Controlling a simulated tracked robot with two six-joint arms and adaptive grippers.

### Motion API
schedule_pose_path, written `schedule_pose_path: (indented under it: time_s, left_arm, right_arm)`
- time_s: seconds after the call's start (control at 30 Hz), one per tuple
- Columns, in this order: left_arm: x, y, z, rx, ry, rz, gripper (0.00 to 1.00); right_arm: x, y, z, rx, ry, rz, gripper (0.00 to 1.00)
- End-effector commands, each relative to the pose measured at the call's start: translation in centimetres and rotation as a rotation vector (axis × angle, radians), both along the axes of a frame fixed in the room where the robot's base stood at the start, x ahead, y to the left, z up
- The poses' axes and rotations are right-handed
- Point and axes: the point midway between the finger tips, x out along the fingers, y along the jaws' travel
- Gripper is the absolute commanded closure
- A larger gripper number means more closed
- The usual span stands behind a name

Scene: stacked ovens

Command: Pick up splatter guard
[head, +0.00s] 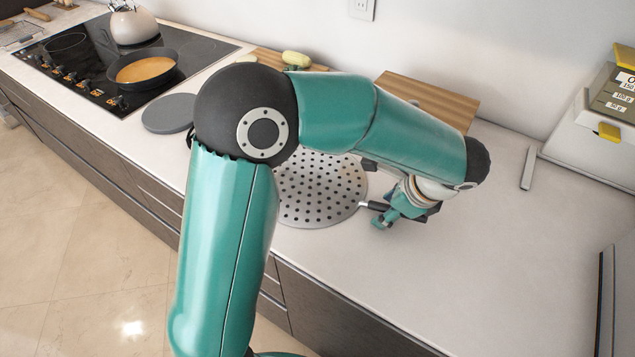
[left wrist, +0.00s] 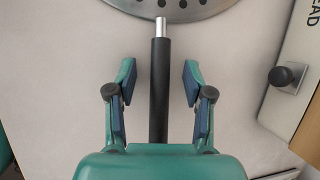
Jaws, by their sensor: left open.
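The splatter guard (head: 318,192) is a round grey perforated metal disc lying flat on the white counter, partly hidden behind my left arm. In the left wrist view, the guard's rim (left wrist: 172,11) shows at the top, and its black handle (left wrist: 159,78) with a silver neck runs down towards my gripper. My left gripper (head: 383,214) is over the counter at the handle, to the right of the disc. In the left wrist view, my left gripper (left wrist: 159,75) is open, with one finger on each side of the handle and visible gaps between. My right gripper is not in view.
A stove (head: 95,62) with a pan (head: 143,68) and kettle (head: 133,24) stands at the upper left. A grey round lid (head: 168,113) and wooden boards (head: 428,97) lie on the counter. A scale (head: 608,100) stands at the right.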

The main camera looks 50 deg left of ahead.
Motion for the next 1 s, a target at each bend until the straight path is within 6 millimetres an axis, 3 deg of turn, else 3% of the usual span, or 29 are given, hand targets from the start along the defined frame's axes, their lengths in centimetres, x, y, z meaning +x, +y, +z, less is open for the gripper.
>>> schedule_pose_path:
  time_s: [0.07,0.37,0.77,1.0]
  left_arm:
    - [0.0,0.0,-0.1,0.0,0.0,0.0,0.52]
    - [0.0,0.0,-0.1,0.0,0.0,0.001,1.0]
    - [0.0,0.1,0.1,0.001,0.0,0.001,1.0]
    - [0.0,0.1,1.7,0.001,-0.004,0.003,1.0]
  right_arm:
    - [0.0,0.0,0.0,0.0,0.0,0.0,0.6]
    - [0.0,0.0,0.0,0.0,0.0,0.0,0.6]
    - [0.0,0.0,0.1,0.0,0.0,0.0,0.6]
    - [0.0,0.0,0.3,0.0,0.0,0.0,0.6]
